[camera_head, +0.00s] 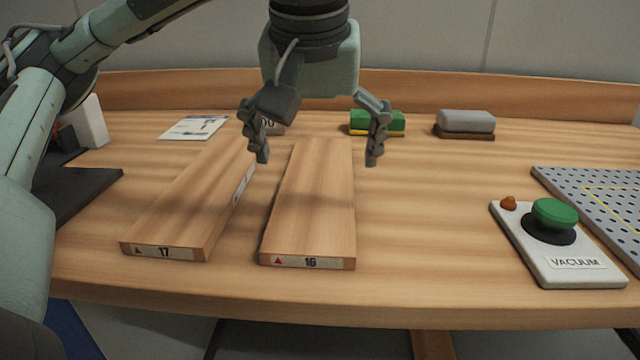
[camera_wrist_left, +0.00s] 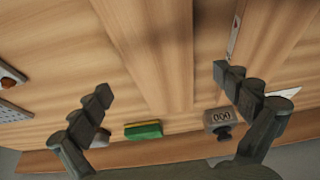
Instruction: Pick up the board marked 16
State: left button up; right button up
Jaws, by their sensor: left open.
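The board marked 16 (camera_head: 312,205) lies flat on the wooden table, its label on the near end. It also shows in the left wrist view (camera_wrist_left: 155,50), running between the fingers. My left gripper (camera_head: 314,160) is open and empty over the far part of this board, with one finger to each side of it. Whether the fingers touch the board or table cannot be told. The board marked 17 (camera_head: 185,215) lies just to the left, angled, with a narrow gap between the two. My right gripper is not in view.
A vacuum panel with a green button (camera_head: 555,213) and a perforated plate (camera_head: 600,205) are at the right. Behind the boards are a counter (camera_wrist_left: 219,118), a green sponge (camera_head: 378,121) and a grey block (camera_head: 466,121). A paper sheet (camera_head: 194,127) lies at the back left.

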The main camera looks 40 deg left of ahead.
aim_at(318, 180)
pick_arm(q)
jog(key=x, duration=0.4)
jog(key=shift+w+a, duration=0.25)
jog(key=shift+c, duration=0.5)
jog(key=c, duration=1.3)
jog(key=shift+r, duration=0.1)
